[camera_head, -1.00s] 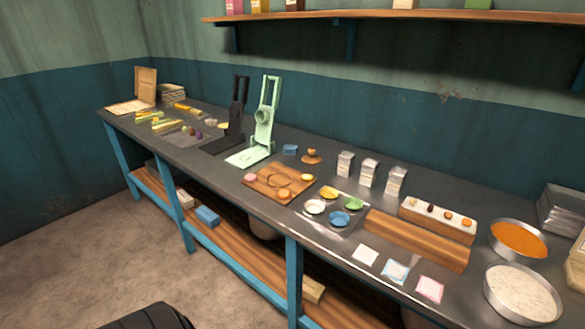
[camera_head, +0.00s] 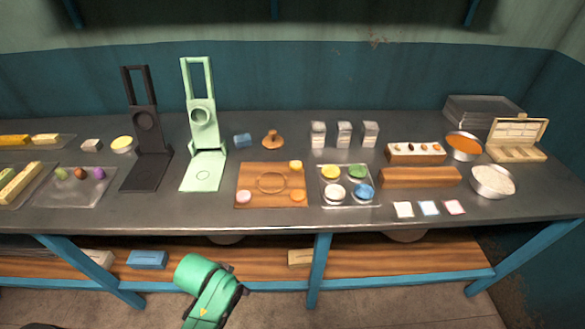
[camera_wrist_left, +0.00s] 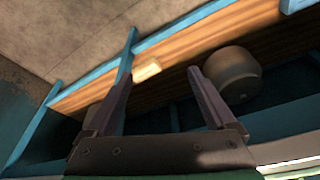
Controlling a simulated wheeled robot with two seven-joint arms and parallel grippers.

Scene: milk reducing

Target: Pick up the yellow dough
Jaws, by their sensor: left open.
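A yellow dough-like piece (camera_head: 331,171) lies at the back left of a clear tray, beside green (camera_head: 357,170), white (camera_head: 335,192) and blue (camera_head: 364,191) pieces. Another yellow-orange piece (camera_head: 296,165) lies on the wooden board's back right corner. I cannot tell which of these is the named dough. My left gripper (camera_wrist_left: 159,68) is open and empty in the left wrist view, with the lower shelf and table frame beyond it. No dough shows there. A green link of my arm shows at the bottom of the head view; no gripper shows in that view.
The wooden board (camera_head: 249,181) also bears pink and orange pieces. A green press (camera_head: 203,125) and black press (camera_head: 146,125) stand to its left. A wooden block (camera_head: 420,177) and metal bowls (camera_head: 493,181) are to the right. A beige block (camera_wrist_left: 146,69) is on the lower shelf.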

